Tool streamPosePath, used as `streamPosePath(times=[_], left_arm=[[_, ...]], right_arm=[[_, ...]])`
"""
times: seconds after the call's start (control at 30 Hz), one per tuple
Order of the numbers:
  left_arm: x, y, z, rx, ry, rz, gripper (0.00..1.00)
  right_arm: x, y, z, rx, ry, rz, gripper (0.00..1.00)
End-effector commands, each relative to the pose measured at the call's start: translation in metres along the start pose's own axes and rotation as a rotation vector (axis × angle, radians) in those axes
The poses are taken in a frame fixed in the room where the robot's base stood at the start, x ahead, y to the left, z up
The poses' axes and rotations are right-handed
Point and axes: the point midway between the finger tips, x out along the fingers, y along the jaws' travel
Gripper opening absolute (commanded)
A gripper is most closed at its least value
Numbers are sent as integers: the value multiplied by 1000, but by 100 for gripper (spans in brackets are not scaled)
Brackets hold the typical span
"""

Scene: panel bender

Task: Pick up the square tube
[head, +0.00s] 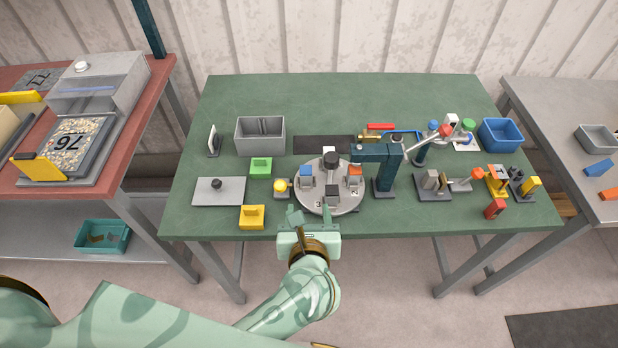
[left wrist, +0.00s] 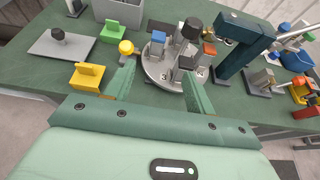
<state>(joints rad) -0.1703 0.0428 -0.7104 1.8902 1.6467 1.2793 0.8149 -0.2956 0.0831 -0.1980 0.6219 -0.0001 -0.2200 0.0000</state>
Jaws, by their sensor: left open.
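A blue piece (head: 306,171) and an orange piece (head: 355,171) sit in grey holders on the same turntable. My left gripper (head: 313,218) is open and empty at the table's front edge, just in front of the turntable. Its two fingers (left wrist: 162,85) are spread in the left wrist view. My right gripper is not in view.
A yellow block (head: 251,217), a green block (head: 261,167) and a grey plate with a knob (head: 219,191) lie left of the turntable. A dark teal post with an arm (head: 384,180) stands close on its right. A grey bin (head: 260,137) is behind.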

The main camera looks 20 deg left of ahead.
Motion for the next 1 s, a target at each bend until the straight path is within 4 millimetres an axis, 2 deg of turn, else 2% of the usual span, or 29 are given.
streamPosePath(times=[0.13, 0.3, 0.4, 0.67, 0.9, 1.0], left_arm=[[30, 1, 1, -7, -3, 4, 55], [73, 1, 0, -5, -2, 3, 55], [92, 1, 0, -6, 0, 4, 55], [116, 2, 2, -6, 0, 4, 55], [154, 1, 4, -5, 1, 4, 55], [160, 1, 4, -5, 2, 3, 55]], right_arm=[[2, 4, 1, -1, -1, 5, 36], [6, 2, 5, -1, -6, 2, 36], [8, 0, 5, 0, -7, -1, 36], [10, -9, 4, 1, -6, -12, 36], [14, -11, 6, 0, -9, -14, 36], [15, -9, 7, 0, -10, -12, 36]])
